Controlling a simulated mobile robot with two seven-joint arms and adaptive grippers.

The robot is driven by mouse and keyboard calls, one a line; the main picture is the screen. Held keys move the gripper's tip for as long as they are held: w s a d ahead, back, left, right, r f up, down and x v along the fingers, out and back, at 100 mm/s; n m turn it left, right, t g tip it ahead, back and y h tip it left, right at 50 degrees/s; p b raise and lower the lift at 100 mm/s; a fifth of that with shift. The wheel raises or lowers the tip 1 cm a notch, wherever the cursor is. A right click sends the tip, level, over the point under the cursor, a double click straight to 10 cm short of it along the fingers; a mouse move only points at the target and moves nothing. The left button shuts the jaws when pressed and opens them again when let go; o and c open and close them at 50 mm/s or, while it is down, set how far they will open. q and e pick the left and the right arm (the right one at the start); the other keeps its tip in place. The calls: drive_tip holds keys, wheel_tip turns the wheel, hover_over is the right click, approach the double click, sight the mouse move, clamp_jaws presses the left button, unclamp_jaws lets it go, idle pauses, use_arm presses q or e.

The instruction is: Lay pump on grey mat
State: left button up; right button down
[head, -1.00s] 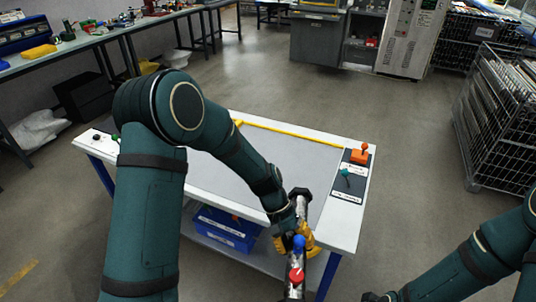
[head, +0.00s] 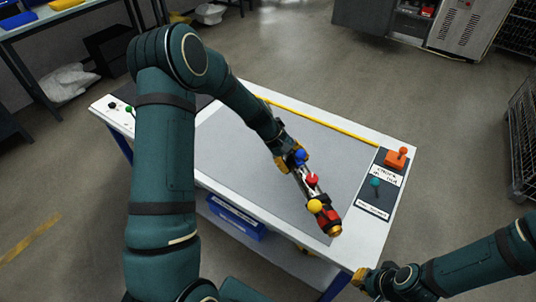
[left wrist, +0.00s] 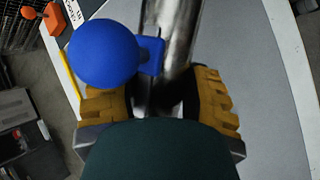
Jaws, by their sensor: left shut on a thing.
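The pump (head: 311,180) is a metal tube with a blue, a red and a yellow ball along it and a red and yellow end. My left gripper (head: 291,161) is shut around the tube near the blue ball. In the left wrist view the yellow fingers (left wrist: 165,108) sit on both sides of the shiny tube. The pump's far end lies over the near right part of the grey mat (head: 240,150); I cannot tell whether it touches. My right gripper (head: 362,278) is low at the right, apart from the table, its fingers too small to judge.
The white table (head: 120,108) carries the mat. At its right end is a dark panel with an orange knob (head: 396,158) and a teal knob (head: 375,184). A yellow strip (head: 330,125) runs along the back edge. A blue bin (head: 236,219) is below.

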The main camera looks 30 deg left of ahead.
use_arm(q)
drive_tip(key=w+a+n+t+y+p, duration=0.15)
drive_tip(key=a+n, duration=0.25)
drive_tip(key=a, duration=0.5)
drive_tip(key=w+a+n+t, duration=0.2)
drive_tip(key=w+a+n, duration=0.1)
drive_tip(key=a, duration=0.5)
drive_tip(key=shift+t, duration=0.25)
drive_tip(key=f+b, duration=0.1)
drive_tip(key=f, duration=0.3)
drive_tip(key=f+b, duration=0.1)
drive_tip(key=f, duration=0.4)
drive_tip(key=shift+s+a, duration=0.15)
drive_tip(key=shift+a, duration=0.05)
drive_tip(key=o, duration=1.3)
drive_tip(key=shift+s+f, duration=0.1)
drive_tip(key=shift+c, duration=0.2)
drive_tip(key=p+v, duration=0.1)
drive_tip(key=v, duration=1.1)
drive_tip(key=shift+d, duration=0.15)
